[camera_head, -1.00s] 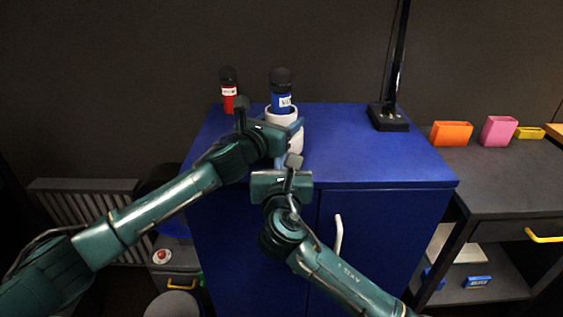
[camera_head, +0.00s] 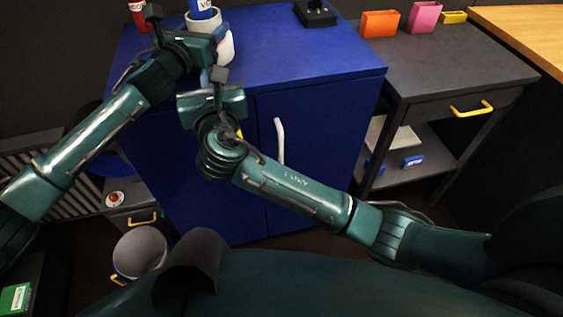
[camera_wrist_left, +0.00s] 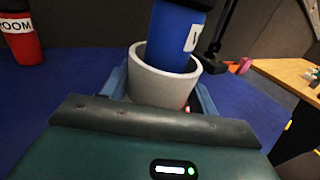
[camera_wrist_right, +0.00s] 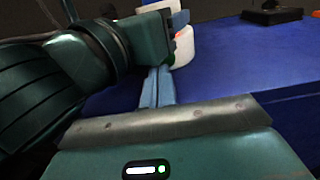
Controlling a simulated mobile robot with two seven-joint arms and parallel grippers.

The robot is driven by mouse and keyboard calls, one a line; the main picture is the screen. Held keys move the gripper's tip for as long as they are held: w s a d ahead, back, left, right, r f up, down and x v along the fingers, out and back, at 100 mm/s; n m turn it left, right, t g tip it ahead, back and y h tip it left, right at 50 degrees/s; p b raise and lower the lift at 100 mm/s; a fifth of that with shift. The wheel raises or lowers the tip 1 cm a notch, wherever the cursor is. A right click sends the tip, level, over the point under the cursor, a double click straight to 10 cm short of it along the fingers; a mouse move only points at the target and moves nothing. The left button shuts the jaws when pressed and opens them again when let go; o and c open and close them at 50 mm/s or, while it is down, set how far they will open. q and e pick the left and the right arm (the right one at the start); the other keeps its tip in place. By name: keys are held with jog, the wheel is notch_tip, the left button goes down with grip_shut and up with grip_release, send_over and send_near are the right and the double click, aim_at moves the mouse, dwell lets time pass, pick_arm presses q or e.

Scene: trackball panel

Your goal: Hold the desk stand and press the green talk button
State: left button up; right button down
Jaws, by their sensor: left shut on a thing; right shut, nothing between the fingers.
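The white desk stand (camera_head: 226,48) is on the blue cabinet and holds a blue microphone (camera_head: 203,9) in its cup. In the left wrist view, the stand's cup (camera_wrist_left: 150,83) sits between the fingers of my left gripper (camera_wrist_left: 160,95), which is shut on it. My right gripper (camera_head: 211,77) is shut and empty, just in front of and below the stand. In the right wrist view its closed fingers (camera_wrist_right: 157,85) point at the stand (camera_wrist_right: 186,46). A small green spot, likely the talk button (camera_wrist_right: 171,61), shows by the fingertips; contact is unclear.
A red microphone (camera_head: 137,10) stands behind my left arm. A black lamp base (camera_head: 316,14) is on the cabinet's far side. The blue cabinet top (camera_head: 300,65) is clear to the right. Orange (camera_head: 380,23) and pink (camera_head: 424,17) holders stand on the side table.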

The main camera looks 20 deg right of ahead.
pick_arm(q)
jog(key=shift+w+a+f, duration=0.1)
jog(key=shift+w+a, duration=0.1)
jog(key=shift+a, duration=0.1)
pick_arm(e)
jog(key=s, duration=1.2)
jog(key=s+d+f+m+g+y, duration=0.2)
jog(key=s+d+f+m+g, duration=0.1)
jog(key=f+m, duration=0.5)
jog(key=s+d+f+m+g+y, duration=0.2)
jog(key=s+d+f+m, duration=0.2)
jog(key=f+m, duration=0.5)
jog(key=shift+d+f+m+g, duration=0.35)
jog(key=shift+d+m, duration=0.95)
jog(key=shift+m, duration=1.2)
jog(key=shift+r, duration=0.1)
pick_arm(q)
jog(key=o, duration=1)
jog(key=v, duration=1.2)
jog(key=shift+s+d, duration=0.1)
jog(key=shift+d, duration=0.05)
